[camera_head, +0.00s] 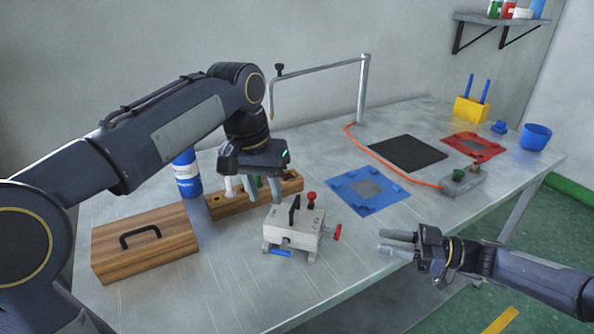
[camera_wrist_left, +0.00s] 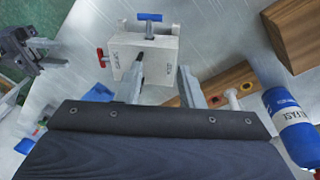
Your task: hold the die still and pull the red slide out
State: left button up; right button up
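A blue T-shaped slide (camera_head: 281,252) is at the die's front. My left gripper (camera_head: 263,194) is open, pointing down, above and behind the die's left part. In the left wrist view its fingers (camera_wrist_left: 162,70) are apart with nothing between them. My right gripper (camera_head: 396,243) is open and empty, right of the red slide.
A wooden box (camera_head: 145,248) stands left, with a wooden tool rack (camera_head: 225,204) and blue bottle (camera_head: 187,176) behind. A blue mat (camera_head: 367,191) lies behind right. Bare table lies between the die and my right gripper.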

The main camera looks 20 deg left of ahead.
pick_arm(q)
jog(key=g+y, duration=0.1)
send_over(297, 198)
jog(key=shift+a, duration=0.1)
jog(key=shift+f, duration=3.9)
jog(key=shift+c, duration=0.3)
grip_shut()
